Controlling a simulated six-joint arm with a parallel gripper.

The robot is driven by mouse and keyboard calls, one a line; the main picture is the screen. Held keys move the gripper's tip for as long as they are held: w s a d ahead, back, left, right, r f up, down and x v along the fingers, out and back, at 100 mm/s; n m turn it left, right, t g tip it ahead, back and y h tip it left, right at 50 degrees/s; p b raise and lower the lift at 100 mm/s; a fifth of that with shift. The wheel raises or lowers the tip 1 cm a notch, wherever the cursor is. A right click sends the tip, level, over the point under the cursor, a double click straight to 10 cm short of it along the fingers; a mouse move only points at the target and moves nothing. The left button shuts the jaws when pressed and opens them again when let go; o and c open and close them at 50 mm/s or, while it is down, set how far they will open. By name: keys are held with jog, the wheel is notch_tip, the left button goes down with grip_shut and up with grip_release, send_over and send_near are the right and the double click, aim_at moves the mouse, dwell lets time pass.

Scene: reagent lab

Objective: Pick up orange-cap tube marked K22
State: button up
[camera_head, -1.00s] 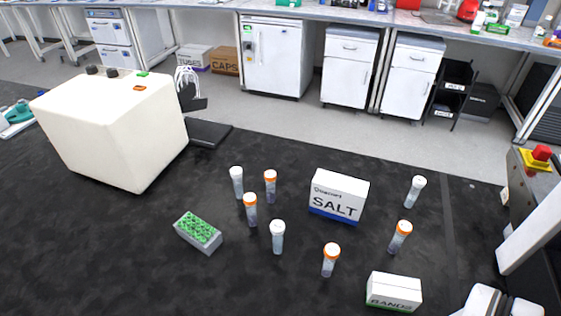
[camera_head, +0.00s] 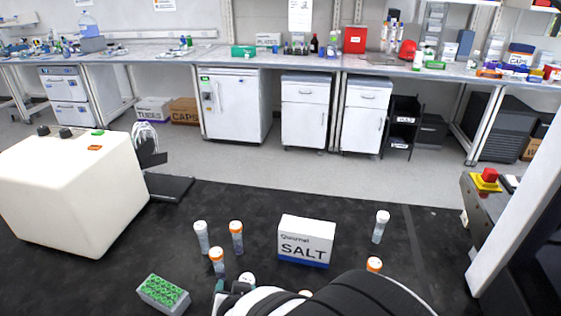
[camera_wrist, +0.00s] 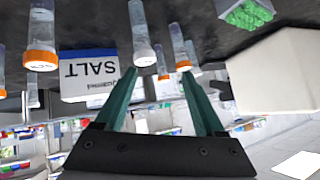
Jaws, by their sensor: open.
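Several orange-cap tubes stand on the black table, and no K22 mark is legible. In the head view, two stand close together, a nearer one (camera_head: 217,262) and a farther one (camera_head: 237,237). A third (camera_head: 374,265) is right of the SALT box, and a fourth (camera_head: 305,293) is mostly hidden by my arm. In the wrist view, which is upside down, my open, empty gripper (camera_wrist: 160,74) points at the tubes. A white-cap tube (camera_wrist: 143,50) and an orange-cap tube (camera_wrist: 162,68) appear between the fingers; another orange-cap tube (camera_wrist: 181,52) appears by the right fingertip.
White-cap tubes stand at left (camera_head: 201,237), right (camera_head: 381,226) and beside my gripper (camera_head: 246,278). The SALT box (camera_head: 306,241) stands behind my arm. A green-topped rack (camera_head: 163,293) lies front left. A large white machine (camera_head: 75,195) fills the left.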

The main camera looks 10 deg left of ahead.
aim_at(216, 260)
jog(key=s+a+f+n+t, duration=0.1)
jog(key=a+f+n+t, duration=0.15)
jog(key=a, duration=0.25)
jog(key=shift+n+t+y, duration=0.3)
jog(key=shift+n+t, duration=0.05)
jog(key=shift+t, duration=0.2)
jog(key=x, duration=1.5)
jog(key=shift+w+a+r, duration=0.2)
jog(key=shift+a+r, duration=0.05)
grip_shut()
jog(key=shift+r, duration=0.15)
